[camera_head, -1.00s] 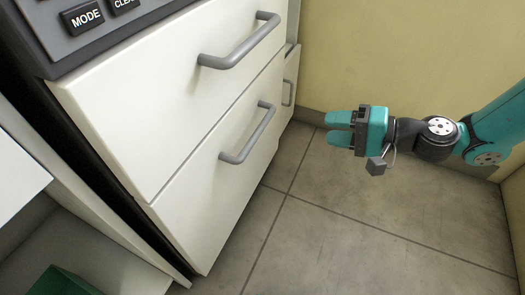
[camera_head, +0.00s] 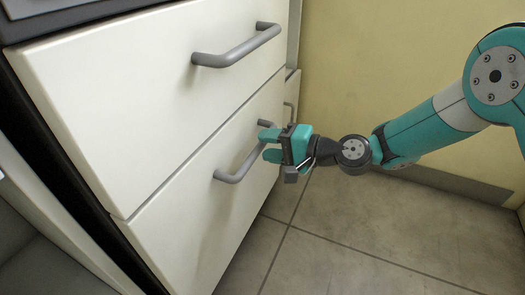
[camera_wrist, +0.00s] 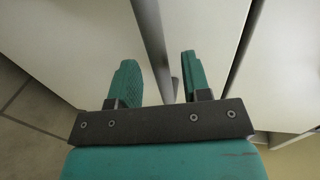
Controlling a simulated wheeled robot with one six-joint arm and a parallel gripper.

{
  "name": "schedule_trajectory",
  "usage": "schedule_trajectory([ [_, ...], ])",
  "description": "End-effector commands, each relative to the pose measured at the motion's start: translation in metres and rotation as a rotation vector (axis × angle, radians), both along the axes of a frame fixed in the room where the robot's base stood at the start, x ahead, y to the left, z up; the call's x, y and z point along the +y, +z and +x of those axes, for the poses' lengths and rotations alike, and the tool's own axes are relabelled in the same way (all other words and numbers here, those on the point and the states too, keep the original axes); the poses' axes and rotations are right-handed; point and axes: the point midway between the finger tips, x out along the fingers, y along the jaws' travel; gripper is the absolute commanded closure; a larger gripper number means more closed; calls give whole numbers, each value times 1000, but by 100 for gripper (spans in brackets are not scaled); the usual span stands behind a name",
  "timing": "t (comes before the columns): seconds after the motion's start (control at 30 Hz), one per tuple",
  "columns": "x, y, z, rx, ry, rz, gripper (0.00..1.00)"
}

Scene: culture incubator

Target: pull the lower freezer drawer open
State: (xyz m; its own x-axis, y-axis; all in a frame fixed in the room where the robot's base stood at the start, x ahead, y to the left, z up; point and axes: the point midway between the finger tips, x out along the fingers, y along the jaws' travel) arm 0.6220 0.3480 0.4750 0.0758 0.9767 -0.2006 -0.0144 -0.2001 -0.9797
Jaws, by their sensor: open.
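The lower drawer (camera_head: 200,230) has a plain white front that sits flush below the upper drawer, so it looks shut. Its grey bar handle (camera_head: 238,172) slants up to the right. My gripper (camera_head: 268,145) is open, with its two teal fingers at the right part of this handle, one above the other, and hides some of the bar. In the wrist view the grey handle bar (camera_wrist: 153,35) runs in the gap between the fingers of my gripper (camera_wrist: 158,62). I see no finger closed on it, and I cannot tell if either touches it.
The upper drawer (camera_head: 130,100) with its own grey handle (camera_head: 238,52) is above. A yellow wall (camera_head: 380,70) is behind my arm. The tiled floor (camera_head: 330,240) in front is clear.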

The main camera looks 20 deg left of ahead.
Motion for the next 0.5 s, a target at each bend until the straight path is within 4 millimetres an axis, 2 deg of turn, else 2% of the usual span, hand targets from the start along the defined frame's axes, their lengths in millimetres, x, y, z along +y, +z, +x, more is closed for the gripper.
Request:
schedule_trajectory([
  [0.2,19,-5,2,-1,0,0,56],
  [0.5,21,-4,2,1,-1,-1,56],
])
